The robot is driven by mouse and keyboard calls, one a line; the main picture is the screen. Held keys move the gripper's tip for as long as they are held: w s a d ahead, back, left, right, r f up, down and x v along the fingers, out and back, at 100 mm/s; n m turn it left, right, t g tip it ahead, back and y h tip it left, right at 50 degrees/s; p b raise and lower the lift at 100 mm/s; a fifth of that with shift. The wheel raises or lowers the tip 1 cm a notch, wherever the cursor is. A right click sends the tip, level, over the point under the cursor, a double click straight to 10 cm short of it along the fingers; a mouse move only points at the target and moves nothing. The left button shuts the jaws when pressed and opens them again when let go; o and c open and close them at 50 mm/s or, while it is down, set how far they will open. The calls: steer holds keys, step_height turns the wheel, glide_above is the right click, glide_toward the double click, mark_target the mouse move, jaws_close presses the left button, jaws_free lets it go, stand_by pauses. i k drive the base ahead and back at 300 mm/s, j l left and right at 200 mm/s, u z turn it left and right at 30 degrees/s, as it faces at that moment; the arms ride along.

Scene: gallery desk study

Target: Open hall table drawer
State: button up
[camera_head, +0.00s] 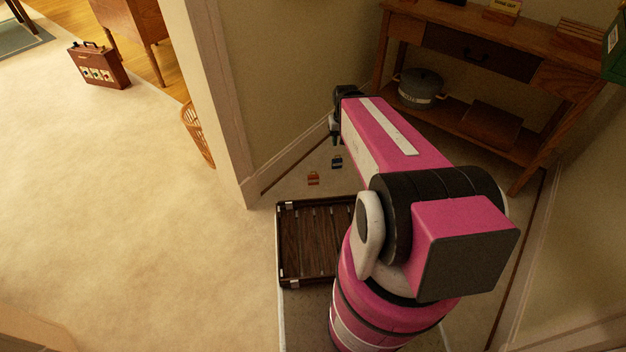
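The hall table (558,84) is a wooden table with a lower shelf, standing against the wall at the upper right. Its dark drawer (450,48) sits under the tabletop and looks closed. A dark handle (476,56) is on the drawer front. My pink arm reaches up from the lower middle toward the left side of the table. My gripper (335,132) is at the arm's far end, left of the table and apart from the drawer handle.
A pot (419,88) and a brown box (491,126) stand on the lower shelf. A wall edge (222,110) stands left; open carpet lies beyond.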

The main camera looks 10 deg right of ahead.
mark_target(516, 65)
steer(key=z, duration=1.35)
